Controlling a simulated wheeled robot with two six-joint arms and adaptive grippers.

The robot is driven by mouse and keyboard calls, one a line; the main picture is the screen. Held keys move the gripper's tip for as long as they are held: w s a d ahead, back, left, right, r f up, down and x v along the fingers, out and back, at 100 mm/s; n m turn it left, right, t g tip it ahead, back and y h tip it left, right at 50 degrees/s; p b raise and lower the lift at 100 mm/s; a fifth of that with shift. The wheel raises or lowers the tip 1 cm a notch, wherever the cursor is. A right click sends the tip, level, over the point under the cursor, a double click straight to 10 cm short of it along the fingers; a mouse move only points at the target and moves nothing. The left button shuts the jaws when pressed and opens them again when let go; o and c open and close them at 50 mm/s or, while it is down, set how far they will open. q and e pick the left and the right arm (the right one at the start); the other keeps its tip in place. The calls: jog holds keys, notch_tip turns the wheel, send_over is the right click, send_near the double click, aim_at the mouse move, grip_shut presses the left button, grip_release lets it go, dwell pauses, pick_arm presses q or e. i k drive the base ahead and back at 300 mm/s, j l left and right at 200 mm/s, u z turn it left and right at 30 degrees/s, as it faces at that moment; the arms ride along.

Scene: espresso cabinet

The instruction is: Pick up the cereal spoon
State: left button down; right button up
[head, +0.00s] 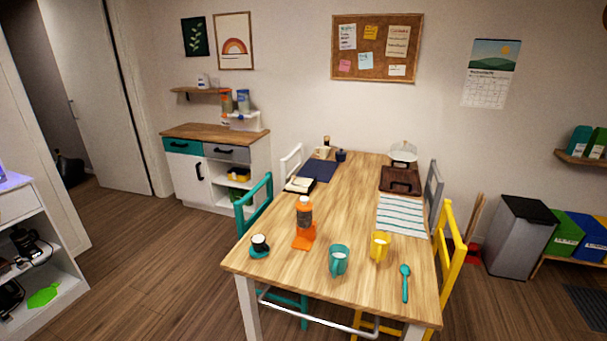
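A teal spoon (405,283) lies on the wooden table (345,213), near the front right corner. Its bowl points toward the back of the table and its handle toward the front edge. It lies apart from the yellow mug to its left. Whether it is the cereal spoon cannot be read from any label. Neither of my grippers shows in the head view.
Open floor lies to the left.

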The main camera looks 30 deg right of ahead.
aim_at(405, 269)
jog(key=z, duration=1.9)
